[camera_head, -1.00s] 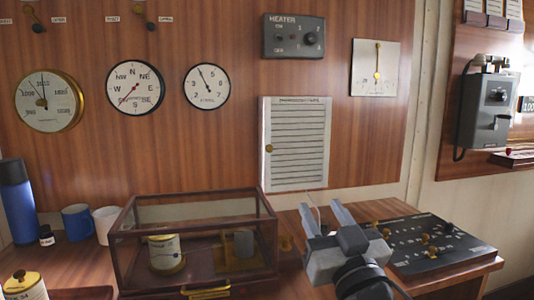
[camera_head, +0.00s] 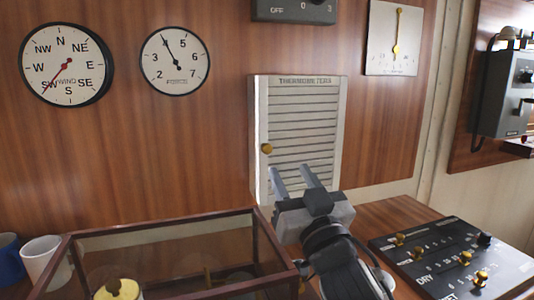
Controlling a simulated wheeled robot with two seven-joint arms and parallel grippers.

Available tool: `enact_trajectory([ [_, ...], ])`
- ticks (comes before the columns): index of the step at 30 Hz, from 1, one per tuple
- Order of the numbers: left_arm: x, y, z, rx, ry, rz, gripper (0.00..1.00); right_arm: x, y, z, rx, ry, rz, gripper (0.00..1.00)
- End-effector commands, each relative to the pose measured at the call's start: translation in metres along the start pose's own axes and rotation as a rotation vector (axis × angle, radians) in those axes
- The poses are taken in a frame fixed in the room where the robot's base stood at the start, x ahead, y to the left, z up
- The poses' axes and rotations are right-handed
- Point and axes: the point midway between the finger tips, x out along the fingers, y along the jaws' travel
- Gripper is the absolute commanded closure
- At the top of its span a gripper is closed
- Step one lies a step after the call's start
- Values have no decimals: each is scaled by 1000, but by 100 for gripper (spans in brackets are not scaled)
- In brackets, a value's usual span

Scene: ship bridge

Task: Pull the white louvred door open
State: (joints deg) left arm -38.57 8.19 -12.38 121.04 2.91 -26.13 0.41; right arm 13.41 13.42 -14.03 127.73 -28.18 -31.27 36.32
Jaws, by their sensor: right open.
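The white louvred door (camera_head: 305,120), labelled "THERMOMETERS", is on a shallow box on the wood-panelled wall and looks shut. Its small brass knob (camera_head: 267,149) is on the door's left side, about mid-height. My right gripper (camera_head: 291,176) is open and empty, its two fingers pointing up in front of the door's lower part. It is below and to the right of the knob and apart from it. The fingers cover part of the door's bottom edge. My left gripper is not in view.
A glass case (camera_head: 66,262) with a dark wooden frame stands on the counter at the lower left. A black control panel (camera_head: 440,252) with brass knobs lies at the lower right. Mugs (camera_head: 40,258) stand at far left.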

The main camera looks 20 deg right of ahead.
Motion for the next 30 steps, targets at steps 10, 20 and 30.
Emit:
enact_trajectory([
  [10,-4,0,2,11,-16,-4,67,67,0,26,-2,-1,1,57],
  [20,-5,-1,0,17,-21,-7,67,107,0,39,-1,0,-1,57],
  [30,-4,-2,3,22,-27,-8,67,110,0,40,-1,0,0,57],
])
